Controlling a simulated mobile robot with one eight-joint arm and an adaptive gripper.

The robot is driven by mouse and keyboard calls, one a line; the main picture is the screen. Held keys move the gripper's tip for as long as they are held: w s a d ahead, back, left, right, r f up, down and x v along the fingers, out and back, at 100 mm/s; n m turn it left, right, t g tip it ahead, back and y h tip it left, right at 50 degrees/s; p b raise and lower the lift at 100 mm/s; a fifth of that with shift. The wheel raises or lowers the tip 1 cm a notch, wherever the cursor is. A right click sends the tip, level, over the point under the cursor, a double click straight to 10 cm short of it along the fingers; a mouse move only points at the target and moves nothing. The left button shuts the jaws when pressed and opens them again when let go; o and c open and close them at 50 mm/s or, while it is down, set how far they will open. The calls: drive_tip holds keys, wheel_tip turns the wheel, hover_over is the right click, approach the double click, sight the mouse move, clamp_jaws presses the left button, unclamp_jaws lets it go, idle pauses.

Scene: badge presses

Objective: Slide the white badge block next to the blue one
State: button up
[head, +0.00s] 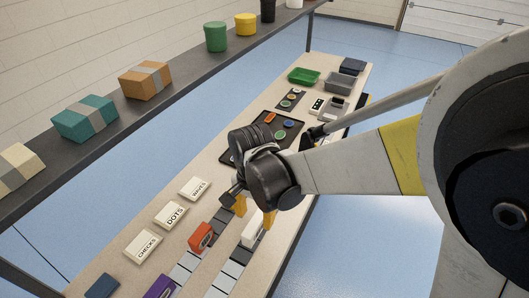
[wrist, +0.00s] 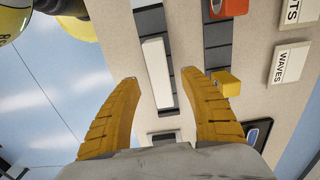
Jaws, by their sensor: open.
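The white badge block (head: 249,231) is a long bar lying on the right strip of grey and dark tiles. In the wrist view the white block (wrist: 157,73) lies between my two yellow fingers. My gripper (head: 254,212) is open over its far end, with a finger on each side in the wrist view (wrist: 159,77). I cannot tell whether either finger touches it. A dark blue block (head: 102,286) sits at the bottom left edge of the bench; I cannot tell whether it is the blue badge block. My wrist hides part of the bench.
A small yellow block (wrist: 228,83) is beside my right finger. Label plates, including DOTS (head: 170,214), line the left. A dark tray of discs (head: 288,134) lies beyond.

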sight(255, 222)
drive_tip(key=shift+f+b, duration=0.7)
drive_tip(key=shift+f, duration=1.7)
clamp_jaws()
drive_tip(key=shift+s, duration=0.1)
